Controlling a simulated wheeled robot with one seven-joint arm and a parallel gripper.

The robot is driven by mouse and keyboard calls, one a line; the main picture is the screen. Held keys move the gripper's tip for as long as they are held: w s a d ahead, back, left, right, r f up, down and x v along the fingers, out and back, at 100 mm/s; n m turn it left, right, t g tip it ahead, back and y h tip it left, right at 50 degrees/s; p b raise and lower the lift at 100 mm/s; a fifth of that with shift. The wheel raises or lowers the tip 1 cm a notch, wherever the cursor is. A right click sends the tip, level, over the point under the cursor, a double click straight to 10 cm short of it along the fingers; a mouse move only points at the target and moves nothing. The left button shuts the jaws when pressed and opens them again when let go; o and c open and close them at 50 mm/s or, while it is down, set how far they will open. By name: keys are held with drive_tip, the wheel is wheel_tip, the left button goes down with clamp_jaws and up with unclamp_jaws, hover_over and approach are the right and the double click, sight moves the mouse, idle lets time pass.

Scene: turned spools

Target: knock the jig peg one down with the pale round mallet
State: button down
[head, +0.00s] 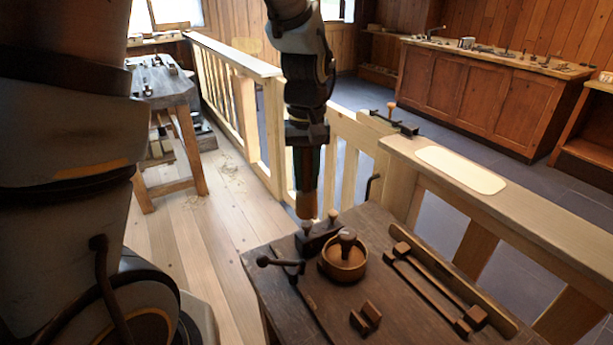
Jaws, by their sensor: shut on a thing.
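My gripper (306,186) points straight down over the near bench, with its fingers small and dark in the head view. It is shut on a round wooden piece, which I take to be the mallet (306,206); its handle is not clear. Just below is a dark jig block (318,240) with two round-topped pegs, one at the left (307,228) and one at the right (333,215). Both pegs stand up. The mallet overlaps the left peg's upper side in the picture; I cannot tell whether they touch. No label shows which is peg one.
On the dark bench (420,322) stand a round wooden bowl (343,270) with a knob in it, a dark clamp (284,266), small blocks (365,318) and long bars (432,290). A pale railing (470,185) runs behind. Another dark fixture with a peg (391,110) sits on it.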

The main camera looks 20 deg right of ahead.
sight(307, 192)
idle(0.3)
drive_tip(key=shift+f+b, duration=1.15)
drive_tip(key=shift+f, duration=0.75)
drive_tip(key=shift+r, duration=0.1)
wheel_tip(307, 192, up, 3)
drive_tip(key=p, duration=0.3)
drive_tip(key=shift+r, duration=0.2)
drive_tip(key=shift+f, duration=0.1)
